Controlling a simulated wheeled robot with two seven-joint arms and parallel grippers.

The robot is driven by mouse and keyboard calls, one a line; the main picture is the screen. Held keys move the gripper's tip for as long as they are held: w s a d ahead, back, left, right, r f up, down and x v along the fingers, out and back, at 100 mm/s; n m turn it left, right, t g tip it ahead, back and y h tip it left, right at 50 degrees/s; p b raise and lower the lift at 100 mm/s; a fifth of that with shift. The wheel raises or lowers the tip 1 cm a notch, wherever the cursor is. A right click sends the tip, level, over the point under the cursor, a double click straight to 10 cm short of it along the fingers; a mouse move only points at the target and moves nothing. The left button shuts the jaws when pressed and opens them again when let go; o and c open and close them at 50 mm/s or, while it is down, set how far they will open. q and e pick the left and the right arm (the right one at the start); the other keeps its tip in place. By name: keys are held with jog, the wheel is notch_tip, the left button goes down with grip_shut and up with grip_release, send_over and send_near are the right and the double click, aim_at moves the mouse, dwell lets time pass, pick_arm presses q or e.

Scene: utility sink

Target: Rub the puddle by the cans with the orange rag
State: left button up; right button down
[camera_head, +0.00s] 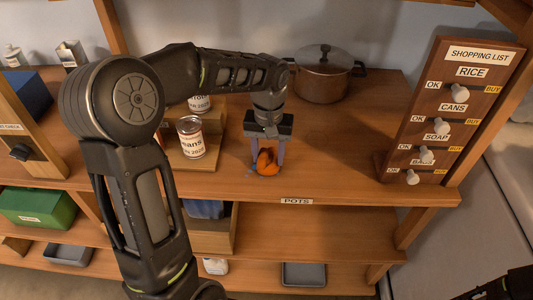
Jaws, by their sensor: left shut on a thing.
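The orange rag (267,163) is a small bunched cloth at the front part of the wooden shelf top. My left gripper (266,160) points down and is shut on the rag, low over the board near its front edge. A labelled can (191,137) stands to the left of the gripper on a low wooden step. A second can (199,103) stands behind it, partly hidden by my left arm. I cannot make out the puddle clearly. Part of my right arm shows in the bottom right corner, and its jaws cannot be made out.
A brown lidded pot (325,75) stands at the back. A shopping list board (452,115) with white knobs stands at the right. The shelf top (335,155) between gripper and board is clear. Below are a green box (38,207) and a grey tray (304,274).

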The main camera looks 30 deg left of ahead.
pick_arm(q)
jog(key=shift+w+d, duration=0.45)
jog(key=shift+d, duration=0.35)
jog(key=shift+w+d, duration=0.4)
jog(key=shift+d, duration=0.35)
jog(key=shift+s+a, duration=0.45)
jog(key=shift+a, duration=0.4)
jog(key=shift+s+a, duration=0.45)
jog(key=shift+a, duration=0.35)
jog(key=shift+s+a, duration=0.15)
jog(key=shift+a, duration=0.15)
jog(key=shift+s+a+f, duration=0.1)
jog(key=shift+s+a, duration=0.3)
jog(key=shift+a, duration=0.2)
jog(key=shift+s+a, duration=0.35)
jog(key=shift+a, duration=0.25)
jog(key=shift+s+a, duration=0.1)
